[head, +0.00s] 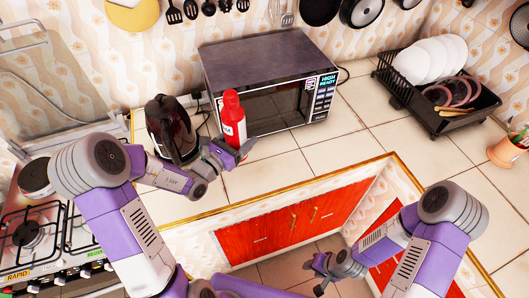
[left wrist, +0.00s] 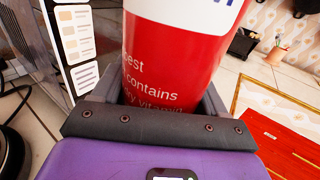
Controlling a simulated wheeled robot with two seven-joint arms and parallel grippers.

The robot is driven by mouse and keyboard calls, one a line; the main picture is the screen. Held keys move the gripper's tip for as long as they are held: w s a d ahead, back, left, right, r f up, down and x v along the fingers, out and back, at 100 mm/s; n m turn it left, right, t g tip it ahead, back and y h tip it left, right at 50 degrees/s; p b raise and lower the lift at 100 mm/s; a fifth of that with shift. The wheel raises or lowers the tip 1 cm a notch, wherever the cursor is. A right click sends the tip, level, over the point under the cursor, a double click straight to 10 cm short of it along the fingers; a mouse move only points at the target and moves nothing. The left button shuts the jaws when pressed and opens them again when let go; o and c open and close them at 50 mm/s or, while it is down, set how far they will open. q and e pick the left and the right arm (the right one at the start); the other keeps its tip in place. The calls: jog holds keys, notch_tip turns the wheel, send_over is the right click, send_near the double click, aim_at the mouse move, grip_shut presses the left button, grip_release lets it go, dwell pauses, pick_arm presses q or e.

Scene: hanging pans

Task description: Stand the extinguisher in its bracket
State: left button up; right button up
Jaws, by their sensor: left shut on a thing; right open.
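A red bottle (head: 233,118) with a white label stands upright in front of the microwave; it fills the left wrist view (left wrist: 172,55), where its print reads "contains" and "vitamin". It looks like a food bottle; I see no clear extinguisher and no bracket. My left gripper (head: 226,150) is shut on the lower part of the red bottle, with a finger on each side. Its base is hidden by the gripper, so I cannot tell whether it touches the counter. My right gripper (head: 320,272) is open and empty, low in front of the counter.
A dark kettle (head: 172,128) stands close left of the bottle. The microwave (head: 270,75) is right behind it. A black dish rack (head: 437,118) with plates stands at the back right. The gas stove (head: 40,235) is at the left. The tiled counter (head: 345,135) right of the microwave is clear.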

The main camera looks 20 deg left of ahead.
pick_arm(q)
notch_tip(320, 180, down, 5)
jog(key=shift+s+a+f+b, duration=0.1)
jog(key=shift+s+b, duration=0.05)
jog(key=shift+b, duration=0.55)
jog(key=shift+f+b, duration=0.5)
jog(key=shift+f, duration=1.65)
jog(key=o, duration=1)
jog(key=shift+f, duration=0.25)
jog(key=o, duration=0.5)
jog(key=shift+r, duration=0.1)
